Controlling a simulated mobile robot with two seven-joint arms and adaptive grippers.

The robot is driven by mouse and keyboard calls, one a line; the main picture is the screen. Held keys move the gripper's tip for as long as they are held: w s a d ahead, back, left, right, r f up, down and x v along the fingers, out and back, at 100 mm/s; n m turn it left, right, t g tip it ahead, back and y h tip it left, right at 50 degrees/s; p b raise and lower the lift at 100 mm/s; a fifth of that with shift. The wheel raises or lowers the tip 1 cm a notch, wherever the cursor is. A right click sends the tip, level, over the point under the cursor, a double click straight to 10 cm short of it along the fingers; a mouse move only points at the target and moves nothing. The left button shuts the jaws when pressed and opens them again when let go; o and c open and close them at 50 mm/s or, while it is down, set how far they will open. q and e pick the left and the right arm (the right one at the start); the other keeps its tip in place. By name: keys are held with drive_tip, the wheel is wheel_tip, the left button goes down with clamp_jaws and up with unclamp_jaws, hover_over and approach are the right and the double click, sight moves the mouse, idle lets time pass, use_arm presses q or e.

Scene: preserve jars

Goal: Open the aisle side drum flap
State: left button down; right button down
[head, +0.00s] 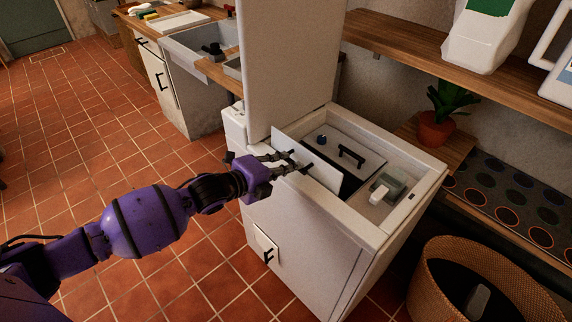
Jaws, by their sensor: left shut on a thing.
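A white top-loading machine (300,240) stands in the middle with its tall lid (290,60) raised. In its top opening, a pale drum flap (323,177) on the aisle side, at the left, appears tilted up. My left gripper (298,163) reaches over the left rim and is shut on a dark handle at this flap; its fingers hide part of the handle. To the right of it lies another drum panel (330,150) with a black bar handle (351,154) and a small dark knob (321,139). My right gripper is out of view.
A small grey and white item (388,186) sits in the recess right of the drum. A wicker basket (430,275) stands at the right front. A plant pot (435,129) and wooden shelf (470,55) are behind. The tiled aisle (90,130) is clear at left.

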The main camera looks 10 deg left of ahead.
use_arm(q)
drive_tip(key=c, duration=2.2)
unclamp_jaws()
drive_tip(key=shift+s+a+f, duration=0.1)
drive_tip(key=shift+s+f, duration=0.05)
drive_tip(key=shift+f, duration=0.3)
drive_tip(key=shift+s+a+f, duration=0.1)
drive_tip(key=shift+s+f, duration=0.05)
drive_tip(key=shift+f, duration=0.25)
drive_tip(key=o, duration=0.4)
drive_tip(key=shift+w+d, duration=0.1)
drive_tip(key=r+v, duration=0.1)
drive_tip(key=v, duration=1.1)
drive_tip(key=shift+w, duration=0.15)
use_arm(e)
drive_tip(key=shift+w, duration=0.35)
use_arm(q)
drive_tip(key=shift+d+f, duration=0.1)
